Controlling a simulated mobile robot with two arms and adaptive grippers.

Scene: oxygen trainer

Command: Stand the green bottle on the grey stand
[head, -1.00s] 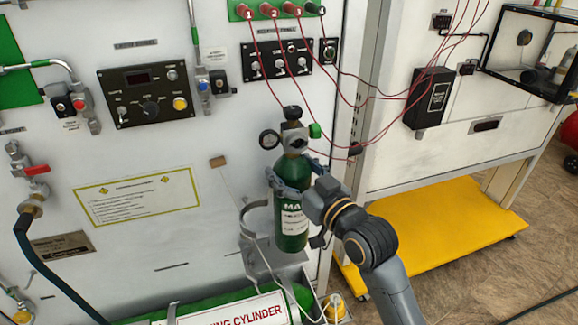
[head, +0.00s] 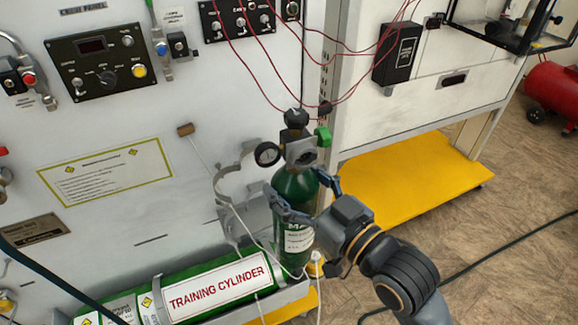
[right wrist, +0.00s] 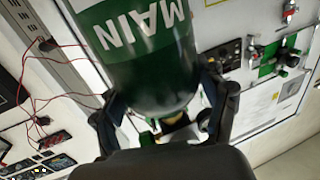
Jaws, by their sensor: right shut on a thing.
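The green bottle (head: 294,186), with a black knob, a gauge and a white label, is held roughly upright. My right gripper (head: 302,196) is shut around its body, one finger on each side. In the right wrist view the bottle (right wrist: 140,68) lies between the fingers, with "MAIN" on its label. The grey stand (head: 262,218) appears to be the bracket with a curved arm on the white panel. The bottle is in front of it and to its right, partly covering it. The bottle's bottom is partly hidden, so any contact below cannot be told. My left gripper is out of view.
A green training cylinder (head: 150,293) lies in a tray below the bracket. A thin pale cable hangs in front of the bracket. Red wires (head: 262,84) run above the bottle. A yellow shelf (head: 410,180) and open floor are to the right.

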